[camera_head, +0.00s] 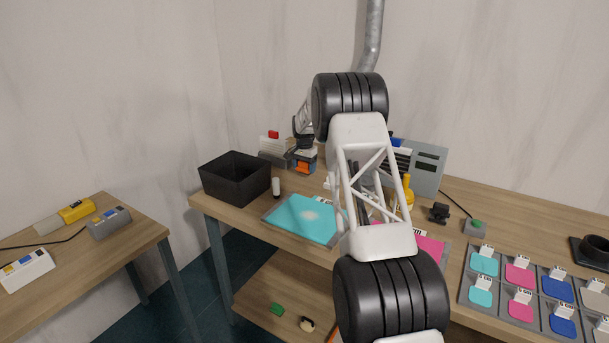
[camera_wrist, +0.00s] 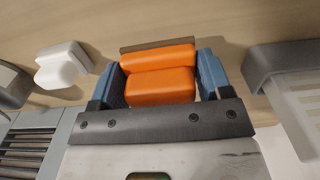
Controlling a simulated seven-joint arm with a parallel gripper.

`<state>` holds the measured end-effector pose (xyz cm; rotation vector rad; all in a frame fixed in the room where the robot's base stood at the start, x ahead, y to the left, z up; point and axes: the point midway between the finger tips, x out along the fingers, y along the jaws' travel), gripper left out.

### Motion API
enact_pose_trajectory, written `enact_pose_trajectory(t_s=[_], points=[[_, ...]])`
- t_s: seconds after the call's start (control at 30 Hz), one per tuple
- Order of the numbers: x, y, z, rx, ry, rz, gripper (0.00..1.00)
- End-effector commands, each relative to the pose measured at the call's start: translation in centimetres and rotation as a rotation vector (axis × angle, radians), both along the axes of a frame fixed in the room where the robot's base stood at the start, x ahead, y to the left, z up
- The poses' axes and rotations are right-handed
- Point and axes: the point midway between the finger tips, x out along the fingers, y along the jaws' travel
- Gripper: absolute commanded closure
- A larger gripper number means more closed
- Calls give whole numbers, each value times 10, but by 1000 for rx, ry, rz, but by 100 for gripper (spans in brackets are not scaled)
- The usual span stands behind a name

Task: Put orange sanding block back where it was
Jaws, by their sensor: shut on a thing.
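The orange sanding block (camera_head: 303,168) is at the back of the workbench, under my gripper (camera_head: 304,159). In the wrist view the orange block (camera_wrist: 160,82) sits between the blue fingers of my gripper (camera_wrist: 161,80), which are shut on its two sides. A brown strip shows along its far edge. Bare wooden bench top shows beyond it; I cannot tell whether the block touches the bench. My arm hides part of the bench to the right.
A grey holder with white sheets (camera_head: 273,152) stands left of the block; the grey holder (camera_wrist: 268,65) is at right in the wrist view. A white piece (camera_wrist: 62,64) lies at left there. A black bin (camera_head: 236,180) and teal sheet (camera_head: 300,219) are nearer the front.

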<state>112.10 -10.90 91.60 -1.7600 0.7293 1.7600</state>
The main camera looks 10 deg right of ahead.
Motion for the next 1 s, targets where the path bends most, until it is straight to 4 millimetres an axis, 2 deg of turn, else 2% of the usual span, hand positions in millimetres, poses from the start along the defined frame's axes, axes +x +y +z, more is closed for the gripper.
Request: enact_pose_trajectory(t_s=[0.27, 0.63, 1.0], points=[[0, 0, -2, 0, 0, 0, 63], [0, 0, -33, 0, 0, 0, 63], [0, 0, -36, 0, 0, 0, 63]])
